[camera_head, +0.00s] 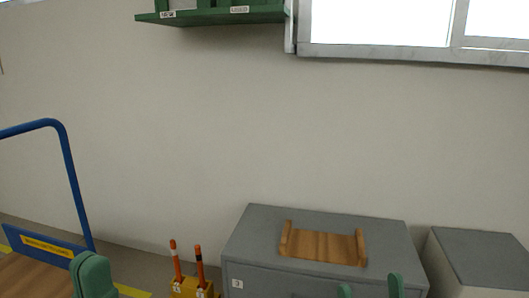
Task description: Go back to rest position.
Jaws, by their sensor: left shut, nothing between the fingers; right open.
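My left gripper (92,272) shows at the lower left edge of the head view. Its green fingers are shut together with nothing between them. My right gripper (370,288) shows at the bottom edge, right of centre. Its two green fingertips are spread apart in front of the grey cabinet (240,247), with nothing seen between them. The rest of both grippers is cut off by the bottom of the picture.
A wooden tray (322,246) lies empty on the cabinet. A yellow holder (188,289) with two orange rods stands left of it. A blue-framed cart (68,160) is at far left, a second grey cabinet (485,258) at right. A green shelf (225,15) hangs above.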

